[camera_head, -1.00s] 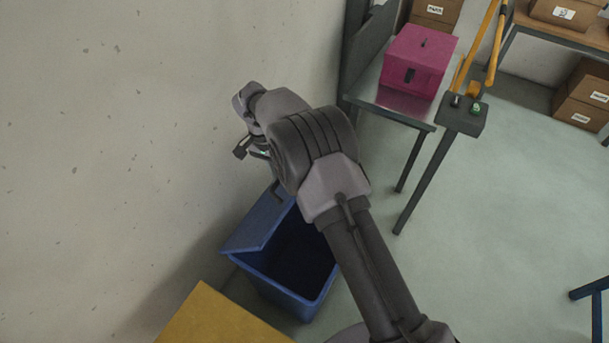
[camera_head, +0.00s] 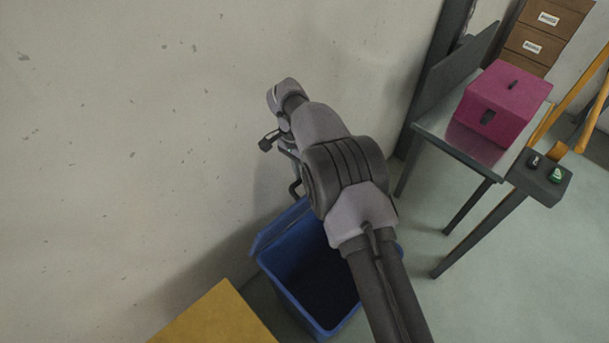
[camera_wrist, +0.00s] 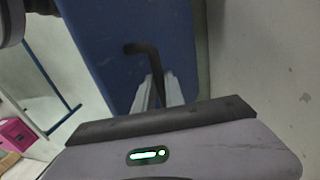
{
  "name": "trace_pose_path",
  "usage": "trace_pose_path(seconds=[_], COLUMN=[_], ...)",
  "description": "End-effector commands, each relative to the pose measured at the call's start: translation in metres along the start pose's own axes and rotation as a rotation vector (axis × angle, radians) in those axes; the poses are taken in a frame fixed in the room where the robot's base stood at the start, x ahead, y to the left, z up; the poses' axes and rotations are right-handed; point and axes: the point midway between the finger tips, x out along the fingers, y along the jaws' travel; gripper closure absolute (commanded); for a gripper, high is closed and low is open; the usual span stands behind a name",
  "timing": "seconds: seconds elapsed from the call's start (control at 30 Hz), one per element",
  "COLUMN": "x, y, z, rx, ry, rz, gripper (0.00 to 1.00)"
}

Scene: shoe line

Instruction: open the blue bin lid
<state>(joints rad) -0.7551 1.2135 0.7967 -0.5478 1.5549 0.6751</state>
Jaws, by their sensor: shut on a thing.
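The blue bin (camera_head: 325,318) stands on the floor against the wall, partly behind my arm in the head view. Its mouth is open and its inside looks dark. The blue lid (camera_head: 278,226) is raised at the wall side, seen nearly edge-on. In the wrist view the lid (camera_wrist: 105,30) fills the upper middle as a flat blue face. My gripper (camera_wrist: 157,88) is shut on the dark bent handle (camera_wrist: 143,49) of the lid. The handle also shows in the head view (camera_head: 294,189), just below the wrist. The fingertips are mostly hidden in the head view.
The pale wall (camera_head: 120,120) is close on the left of the bin and lid. A yellow surface (camera_head: 215,320) lies at the bottom. A metal table (camera_head: 440,128) with a pink box (camera_head: 503,103) stands at right, beside a post with a button box (camera_head: 540,178). Grey floor is free at lower right.

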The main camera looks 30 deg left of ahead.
Motion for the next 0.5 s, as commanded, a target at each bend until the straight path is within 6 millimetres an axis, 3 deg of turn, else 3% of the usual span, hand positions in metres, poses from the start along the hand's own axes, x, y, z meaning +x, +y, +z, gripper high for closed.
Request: trace_pose_path(seconds=[0.03, 0.07, 0.17, 0.5], x=[0.0039, 0.0039, 0.0035, -0.0031], y=[0.0005, 0.0006, 0.0006, 0.0002], z=[0.0015, 0.0015, 0.0013, 0.0002], rx=[-0.001, -0.001, -0.001, 0.0], ry=[-0.004, -0.004, -0.003, -0.001], rz=[0.005, 0.005, 0.005, 0.001], gripper=[1.0, 0.84, 0.64, 0.64])
